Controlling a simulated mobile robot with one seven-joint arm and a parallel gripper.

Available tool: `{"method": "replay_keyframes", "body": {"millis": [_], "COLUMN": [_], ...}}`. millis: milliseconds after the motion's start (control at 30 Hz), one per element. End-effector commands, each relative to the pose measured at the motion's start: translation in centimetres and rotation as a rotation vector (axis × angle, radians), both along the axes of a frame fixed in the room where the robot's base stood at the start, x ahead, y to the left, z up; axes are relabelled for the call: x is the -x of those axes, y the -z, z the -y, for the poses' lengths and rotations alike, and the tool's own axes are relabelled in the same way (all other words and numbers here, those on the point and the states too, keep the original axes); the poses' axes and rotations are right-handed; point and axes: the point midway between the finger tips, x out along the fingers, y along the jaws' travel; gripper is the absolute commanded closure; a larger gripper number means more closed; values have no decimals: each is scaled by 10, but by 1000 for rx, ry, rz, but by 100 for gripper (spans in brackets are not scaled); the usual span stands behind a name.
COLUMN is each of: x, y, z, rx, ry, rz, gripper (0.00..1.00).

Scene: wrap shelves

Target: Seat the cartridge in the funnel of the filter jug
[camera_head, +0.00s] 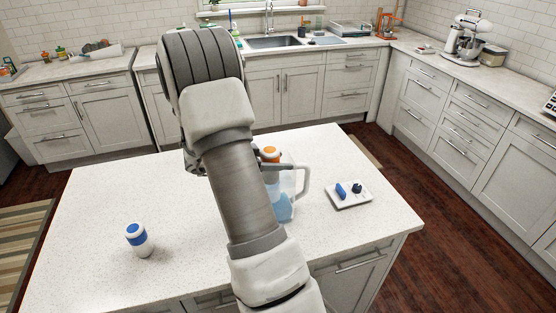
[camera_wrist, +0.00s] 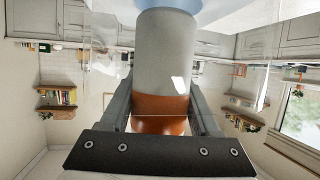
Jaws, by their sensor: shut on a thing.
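The cartridge has a pale grey-white body and an orange cap; it fills the middle of the wrist view (camera_wrist: 165,50). My gripper (camera_wrist: 161,92) is shut on it at the orange end, one finger on each side. In the head view its orange cap (camera_head: 270,152) shows just right of my arm, at the top of the filter jug. The clear filter jug (camera_head: 288,182) stands on the island, with blue low down and its handle to the right. My arm hides its left part. Clear walls show around the cartridge in the wrist view. I cannot tell how deep it sits in the funnel.
A white cartridge-like item with blue bands (camera_head: 139,241) stands at the island's left. A small white tray (camera_head: 350,204) with blue pieces lies right of the jug. The island top (camera_head: 95,200) is otherwise mostly clear. A sink and a mixer are on the far counters.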

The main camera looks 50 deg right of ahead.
Motion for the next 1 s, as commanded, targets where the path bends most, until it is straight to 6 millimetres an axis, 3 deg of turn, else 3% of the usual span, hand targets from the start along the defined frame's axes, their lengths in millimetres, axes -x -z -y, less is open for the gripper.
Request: {"method": "replay_keyframes", "body": {"millis": [467, 500, 533, 767, 933, 1000], "x": [0, 0, 0, 0, 0, -5], "y": [11, 12, 12, 11, -3, -5], "z": [0, 0, 0, 0, 0, -11], "rx": [1, 0, 0, 0, 1, 1], "ry": [0, 0, 0, 0, 0, -3], "rz": [0, 0, 0, 0, 3, 3], "gripper": [96, 32, 26, 25, 25, 25]}}
